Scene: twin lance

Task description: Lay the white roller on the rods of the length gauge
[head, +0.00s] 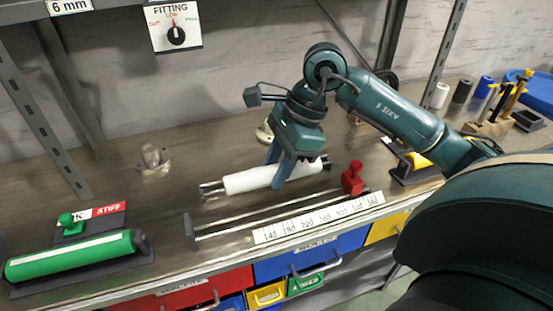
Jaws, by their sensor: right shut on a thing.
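The white roller (246,181) has metal ends and lies slantwise just behind the length gauge in the head view. My right gripper (281,172) comes down from above with its blue fingers shut around the roller near its middle. The fingers hide part of the roller. I cannot tell whether the roller is clear of the bench. The length gauge has two parallel rods (265,216), a dark end plate at the left, a red stop (352,178) at the right and a white number scale (320,216) in front. No roller lies on its rods. My left gripper is not in view.
A green roller (70,256) lies on a dark base at the left, by a green knob and a "STIFF" label. A small clear metallic part (152,157) stands behind. Tools and upright rollers (461,91) stand at the back right. Coloured drawers (312,260) are below the bench edge.

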